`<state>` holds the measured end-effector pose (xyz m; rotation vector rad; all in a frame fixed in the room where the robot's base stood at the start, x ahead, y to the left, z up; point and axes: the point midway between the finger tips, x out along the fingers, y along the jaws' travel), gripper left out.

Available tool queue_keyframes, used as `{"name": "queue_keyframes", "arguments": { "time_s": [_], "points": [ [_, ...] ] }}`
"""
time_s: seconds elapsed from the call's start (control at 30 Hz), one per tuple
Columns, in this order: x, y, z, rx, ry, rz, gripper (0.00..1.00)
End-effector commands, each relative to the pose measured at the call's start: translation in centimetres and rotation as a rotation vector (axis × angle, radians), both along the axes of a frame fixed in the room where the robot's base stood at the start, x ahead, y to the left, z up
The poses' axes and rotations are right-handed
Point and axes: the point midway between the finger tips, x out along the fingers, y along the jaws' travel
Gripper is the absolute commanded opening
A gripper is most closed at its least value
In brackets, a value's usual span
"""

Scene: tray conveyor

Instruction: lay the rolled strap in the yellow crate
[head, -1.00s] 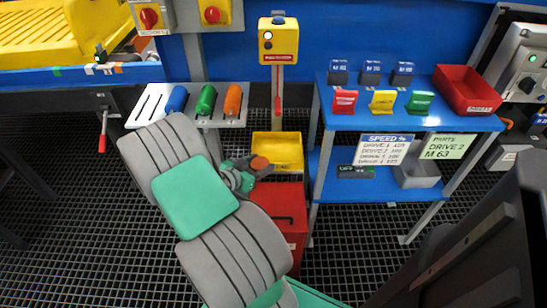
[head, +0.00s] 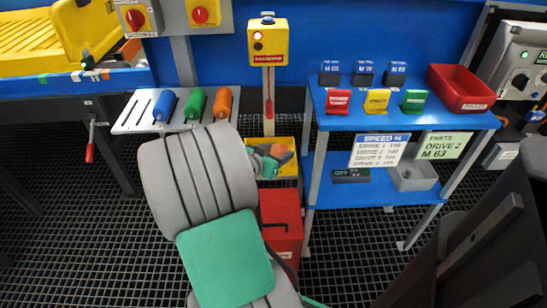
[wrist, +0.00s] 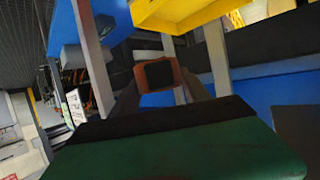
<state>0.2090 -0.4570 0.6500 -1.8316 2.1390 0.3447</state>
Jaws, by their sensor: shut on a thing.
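The rolled strap (head: 282,152) shows as a small orange-brown piece at the end of my gripper (head: 270,161). My gripper is shut on it. In the head view both are in front of or over the yellow crate (head: 288,142) and cover much of its inside. I cannot tell how high above its floor the strap is. In the wrist view a brown piece with a dark patch (wrist: 157,76), likely the strap, is beyond the green and black part of my gripper. A yellow surface shows at the top there, perhaps the crate.
A red box (head: 281,222) stands just below the crate. The blue shelf unit (head: 336,195) is close on the right. A rack (head: 134,119) with blue, green and orange rolls is on the left. A yellow button post (head: 268,80) rises behind the crate.

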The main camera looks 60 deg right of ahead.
Motion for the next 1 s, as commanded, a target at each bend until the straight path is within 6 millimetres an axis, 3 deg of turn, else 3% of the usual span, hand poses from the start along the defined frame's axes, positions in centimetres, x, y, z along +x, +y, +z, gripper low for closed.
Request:
{"name": "queue_keyframes", "arguments": {
  "time_s": [0.33,0.6,0.83,1.0],
  "points": [
    [2.7,-6.2,-3.5,0.000,0.001,-0.004,0.14],
    [4.3,-9.6,-7.6,0.001,0.001,-0.004,0.14],
    [5.0,-11.1,-9.3,0.000,0.001,-0.003,0.14],
    [5.1,-11.3,-12.4,0.001,0.002,-0.001,0.14]
  ]
}}
